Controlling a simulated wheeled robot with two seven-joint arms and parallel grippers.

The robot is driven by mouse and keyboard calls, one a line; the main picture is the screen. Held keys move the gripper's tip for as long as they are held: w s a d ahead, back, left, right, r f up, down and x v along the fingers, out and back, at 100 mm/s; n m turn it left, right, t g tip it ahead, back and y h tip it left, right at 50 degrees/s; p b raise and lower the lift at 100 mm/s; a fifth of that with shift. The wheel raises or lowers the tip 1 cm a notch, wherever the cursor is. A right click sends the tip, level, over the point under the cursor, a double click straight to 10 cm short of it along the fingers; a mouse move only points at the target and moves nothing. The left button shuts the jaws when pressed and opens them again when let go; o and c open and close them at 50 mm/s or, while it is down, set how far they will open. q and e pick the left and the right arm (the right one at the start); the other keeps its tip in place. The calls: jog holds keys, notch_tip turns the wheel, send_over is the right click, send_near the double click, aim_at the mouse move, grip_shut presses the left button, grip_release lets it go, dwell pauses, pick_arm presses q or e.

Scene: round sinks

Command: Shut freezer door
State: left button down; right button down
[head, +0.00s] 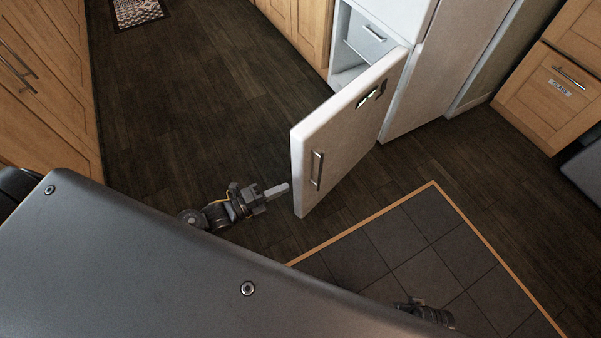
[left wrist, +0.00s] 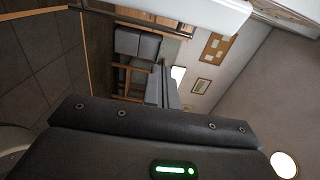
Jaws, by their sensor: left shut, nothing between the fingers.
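The white freezer door (head: 345,135) stands wide open in the head view, with a metal handle (head: 317,170) near its free edge. The freezer's inside (head: 365,42) shows behind it, with a drawer. My left gripper (head: 284,188) is shut and empty. Its fingertips point at the door's free edge from the left, very close to it; I cannot tell if they touch. In the left wrist view, a white panel (left wrist: 205,12), probably the door, crosses the top. Part of my right arm shows at the bottom of the head view, but its fingers do not.
Wooden cabinets (head: 45,75) line the left side, and a drawer cabinet (head: 560,85) stands at the right. The dark wood floor (head: 200,90) is clear left of the door. A tiled floor area (head: 420,240) with a wooden border lies in front.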

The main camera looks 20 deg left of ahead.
aim_at(300, 168)
pick_arm(q)
jog(key=w+d, duration=0.1)
jog(key=w, duration=0.2)
jog(key=w+d, duration=0.1)
jog(key=w, duration=0.2)
jog(key=w+d, duration=0.1)
jog(key=w, duration=0.1)
jog(key=shift+w+d+r, duration=0.1)
jog(key=shift+w+d, duration=0.25)
jog(key=shift+w, duration=0.05)
jog(key=shift+w+a, duration=0.15)
jog(key=shift+a, duration=0.2)
jog(key=shift+a, duration=0.15)
